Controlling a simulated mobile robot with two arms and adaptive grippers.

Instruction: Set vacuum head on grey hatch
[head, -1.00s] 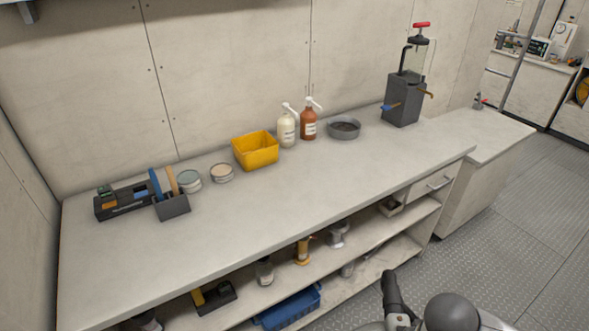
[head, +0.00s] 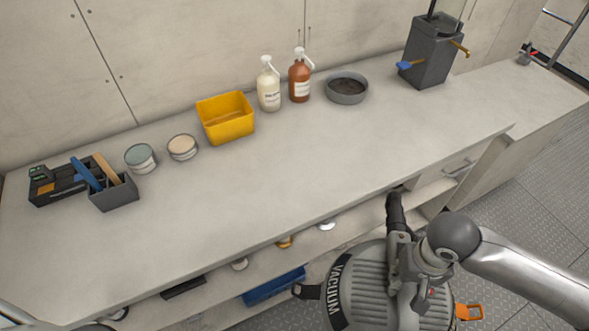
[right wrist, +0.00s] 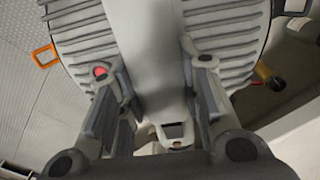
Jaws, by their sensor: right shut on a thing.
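The vacuum head (head: 362,290) is a round grey ribbed body with a dark band reading VACUUM, at the bottom of the head view in front of the bench. My right gripper (head: 408,268) is on top of it. In the right wrist view, the fingers of this gripper (right wrist: 146,62) are shut on the light grey handle bar (right wrist: 143,30) across the ribbed vacuum head (right wrist: 222,40). An orange latch (head: 468,312) shows on its side. My left gripper is out of view. I cannot make out a grey hatch in either view.
The long bench (head: 300,170) has a clear middle and front. A yellow bin (head: 226,120), two pump bottles, tins, a grey dish (head: 346,88) and a dark pump unit (head: 432,50) line its back. A blue box (head: 275,286) is on the shelf below. Tread-plate floor (head: 510,225) lies right.

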